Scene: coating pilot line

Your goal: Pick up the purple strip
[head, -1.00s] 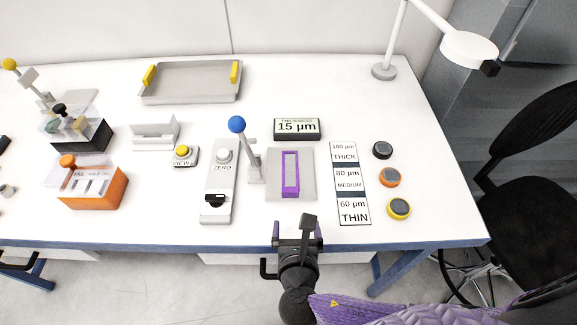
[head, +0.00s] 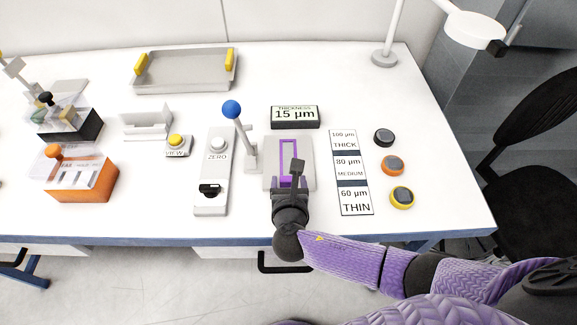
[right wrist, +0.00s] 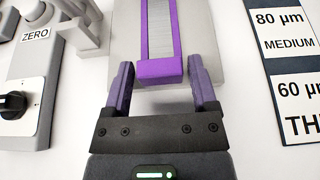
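The purple strip (head: 289,150), a purple frame around a grey centre, lies on a light grey plate (head: 306,177) in the head view. In the right wrist view the purple strip (right wrist: 158,70) has its near end just ahead of my right gripper (right wrist: 164,82). The two purple fingers are apart, one to each side of that end, with nothing between them. In the head view my right gripper (head: 287,187) covers the near part of the plate and strip. My left gripper does not show.
A blue-knobbed lever (head: 232,110) stands left of the plate, beside the ZERO panel (head: 214,178). A 15 µm display (head: 295,116) sits behind. A thickness card (head: 351,188) and three round pieces (head: 393,166) lie to the right. Left are an orange box (head: 80,182) and a tray (head: 186,72).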

